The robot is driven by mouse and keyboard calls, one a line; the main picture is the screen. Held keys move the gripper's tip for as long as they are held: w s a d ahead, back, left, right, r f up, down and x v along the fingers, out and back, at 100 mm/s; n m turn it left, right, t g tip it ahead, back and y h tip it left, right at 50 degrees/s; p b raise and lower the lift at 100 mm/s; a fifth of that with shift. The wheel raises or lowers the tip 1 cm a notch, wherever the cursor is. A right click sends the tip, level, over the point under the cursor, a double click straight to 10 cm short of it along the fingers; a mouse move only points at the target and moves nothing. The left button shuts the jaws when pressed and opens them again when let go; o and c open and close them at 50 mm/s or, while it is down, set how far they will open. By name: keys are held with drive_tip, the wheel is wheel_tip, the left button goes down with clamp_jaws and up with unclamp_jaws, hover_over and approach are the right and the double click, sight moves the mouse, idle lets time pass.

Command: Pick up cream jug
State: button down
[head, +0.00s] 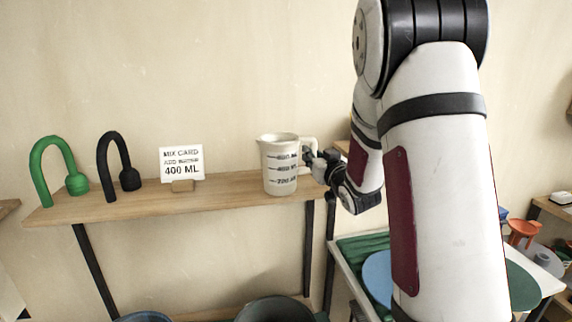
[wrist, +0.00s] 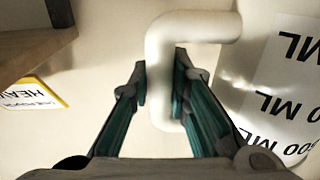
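The cream jug (head: 279,165) is a pale measuring jug with dark volume marks. It appears to stand upright at the right end of the wooden shelf (head: 225,193) in the head view, its handle (head: 308,146) to the right. My gripper (head: 312,158) reaches it from the right. In the wrist view, the handle (wrist: 160,70) passes between the two fingertips (wrist: 160,85), which appear to touch it on both sides. Part of the jug's marked body (wrist: 285,90) shows at the right there.
A mix card reading 400 ML (head: 182,163) stands left of the jug. A black hooked object (head: 119,165) and a green one (head: 62,165) are further left. Dark buckets (head: 274,309) are below. A table (head: 347,275) with round discs is at the lower right.

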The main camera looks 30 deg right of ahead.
sight(315, 142)
drive_tip(key=shift+r, duration=0.15)
wheel_tip(315, 142, up, 3)
drive_tip(key=shift+s+r+p, duration=0.1)
drive_tip(key=shift+r+p, duration=0.05)
drive_tip(key=shift+p, duration=0.7)
drive_tip(key=shift+s+a+r, duration=0.1)
drive_tip(key=shift+s+r, duration=0.05)
drive_tip(key=shift+r, duration=0.1)
drive_tip(key=s+a+r+p, duration=0.1)
drive_tip(key=s+a+p, duration=0.4)
drive_tip(key=s, duration=0.8)
drive_tip(key=a, duration=0.3)
drive_tip(key=shift+a, duration=0.2)
